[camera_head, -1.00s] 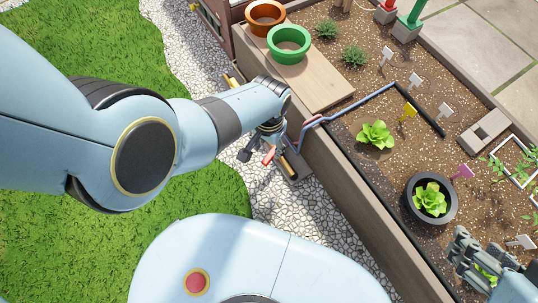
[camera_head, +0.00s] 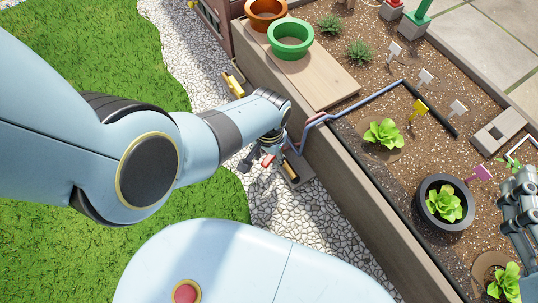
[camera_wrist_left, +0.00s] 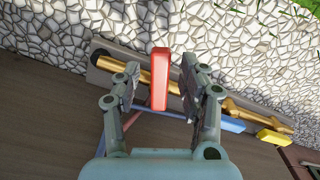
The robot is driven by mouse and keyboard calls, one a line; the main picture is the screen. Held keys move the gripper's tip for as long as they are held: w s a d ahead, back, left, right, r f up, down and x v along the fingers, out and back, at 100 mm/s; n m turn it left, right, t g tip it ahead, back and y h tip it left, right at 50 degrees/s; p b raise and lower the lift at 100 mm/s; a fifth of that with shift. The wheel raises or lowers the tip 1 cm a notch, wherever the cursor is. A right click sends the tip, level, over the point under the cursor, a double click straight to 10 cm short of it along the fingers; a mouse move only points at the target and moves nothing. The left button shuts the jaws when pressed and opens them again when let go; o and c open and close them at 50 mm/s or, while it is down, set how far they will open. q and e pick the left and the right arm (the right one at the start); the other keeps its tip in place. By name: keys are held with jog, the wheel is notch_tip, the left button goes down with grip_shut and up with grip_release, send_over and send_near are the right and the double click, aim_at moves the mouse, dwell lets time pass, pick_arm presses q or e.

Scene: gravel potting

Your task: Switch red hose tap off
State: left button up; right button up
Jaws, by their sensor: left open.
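The red hose tap's handle (camera_wrist_left: 160,80) stands between the two fingers of my left gripper (camera_wrist_left: 158,72) in the left wrist view. The fingers are open, one on each side, with gaps to the handle visible. A brass pipe (camera_wrist_left: 185,88) runs beneath the handle along a grey block. In the head view the red handle (camera_head: 268,160) shows small beside the planter wall, and my left gripper (camera_head: 258,162) is around it, partly hidden by my wrist. My right gripper (camera_head: 518,212) is at the right edge over the soil, partly cut off; its fingers are unclear.
A yellow tap handle (camera_wrist_left: 273,137) is on the same pipe, to the right in the wrist view. A blue hose (camera_head: 350,107) crosses the planter wall. Green pot (camera_head: 289,52) and orange pot (camera_head: 265,14) stand on a wooden board (camera_head: 320,85). White gravel (camera_head: 290,225) lies beside the planter.

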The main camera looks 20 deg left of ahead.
pick_arm(q)
jog(key=shift+c, duration=0.4)
grip_shut()
